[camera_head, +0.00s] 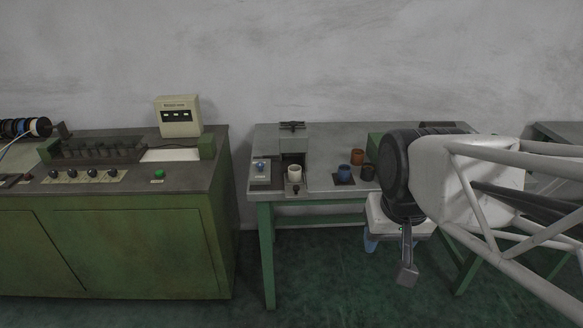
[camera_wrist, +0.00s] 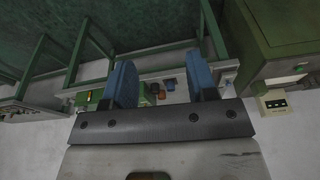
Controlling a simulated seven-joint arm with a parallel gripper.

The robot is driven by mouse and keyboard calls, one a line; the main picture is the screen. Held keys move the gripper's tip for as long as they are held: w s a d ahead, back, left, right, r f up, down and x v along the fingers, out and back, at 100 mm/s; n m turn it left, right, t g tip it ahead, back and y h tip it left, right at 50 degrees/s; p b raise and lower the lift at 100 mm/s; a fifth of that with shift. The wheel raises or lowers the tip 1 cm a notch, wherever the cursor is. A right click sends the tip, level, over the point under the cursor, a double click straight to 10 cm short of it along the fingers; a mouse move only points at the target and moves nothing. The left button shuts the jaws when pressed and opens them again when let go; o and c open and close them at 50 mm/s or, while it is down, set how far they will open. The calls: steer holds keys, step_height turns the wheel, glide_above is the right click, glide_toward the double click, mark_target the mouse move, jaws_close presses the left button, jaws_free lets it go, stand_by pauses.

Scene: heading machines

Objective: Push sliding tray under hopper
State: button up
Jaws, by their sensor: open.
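The hopper (camera_head: 291,133) is a grey box-like unit at the back left of the green-legged table. Below it, the sliding tray (camera_head: 294,188) sits in front of the dark opening and carries a pale cup (camera_head: 294,173). My gripper (camera_wrist: 162,76) is open, with two blue fingers apart and nothing between them. In the head view my gripper (camera_head: 371,243) hangs in front of the table, right of the tray and well apart from it. My wrist hides part of its fingers there. In the wrist view the tray is too small to make out clearly.
A blue cup (camera_head: 344,173) on a dark square and brown cups (camera_head: 357,157) stand right of the tray. A small box with a blue knob (camera_head: 261,167) stands to its left. A green machine (camera_head: 120,235) stands farther left. The floor before the table is clear.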

steer(key=w+a+m, duration=0.2)
steer(key=w, duration=1)
steer(key=m+g, duration=0.2)
steer(key=m, duration=0.4)
glide_above(296, 187)
step_height(296, 187, down, 16)
steer(key=shift+d+f, duration=0.1)
steer(key=shift+w+f, duration=0.1)
steer(key=shift+f, duration=0.15)
steer(key=shift+f, duration=3.8)
